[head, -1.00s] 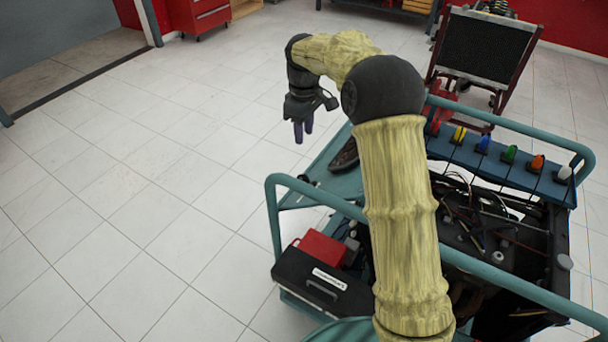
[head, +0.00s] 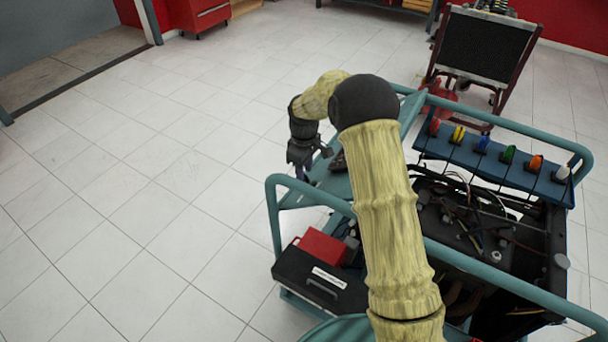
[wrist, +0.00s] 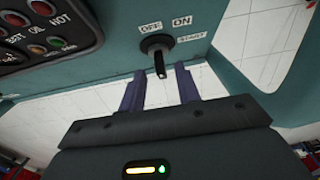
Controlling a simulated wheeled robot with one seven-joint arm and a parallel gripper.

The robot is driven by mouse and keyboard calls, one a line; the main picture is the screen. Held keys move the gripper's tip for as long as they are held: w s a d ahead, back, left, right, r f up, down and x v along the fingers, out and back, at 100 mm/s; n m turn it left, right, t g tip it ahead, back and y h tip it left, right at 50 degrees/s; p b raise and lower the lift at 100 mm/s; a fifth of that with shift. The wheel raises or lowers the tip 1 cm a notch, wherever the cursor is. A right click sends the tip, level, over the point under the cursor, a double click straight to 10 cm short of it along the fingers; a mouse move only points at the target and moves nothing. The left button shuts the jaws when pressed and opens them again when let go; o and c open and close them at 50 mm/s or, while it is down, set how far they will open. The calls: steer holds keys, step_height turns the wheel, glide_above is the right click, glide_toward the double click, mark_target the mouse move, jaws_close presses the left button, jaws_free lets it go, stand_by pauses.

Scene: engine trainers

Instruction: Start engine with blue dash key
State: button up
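In the wrist view, a black key switch (wrist: 158,52) sits on a blue-green dash panel (wrist: 110,60). The labels OFF, ON and START surround it, and its dark key or lever points down toward my gripper. My gripper (wrist: 159,88) is open, with its two purple fingers apart and nothing between them. The fingertips are just short of the switch, one to each side of its lever. In the head view my gripper (head: 303,165) is at the left end of the blue-green engine cart (head: 272,215); the switch cannot be made out there.
Gauges and coloured lamps (wrist: 45,30) are left of the switch. A row of coloured knobs, including a blue one (head: 483,144), lines the cart's far side. The cart has tube rails, a red box (head: 322,246) and exposed engine parts (head: 470,220). Open tiled floor lies left.

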steer(key=shift+f, duration=1.65)
steer(key=c, duration=0.7)
steer(key=shift+o, duration=0.2)
steer(key=shift+a+f, duration=0.1)
steer(key=shift+a, duration=0.05)
steer(key=shift+s+m+t+h+b, duration=0.15)
steer(key=shift+m+t+h+b, duration=0.55)
steer(key=shift+m+b, duration=0.45)
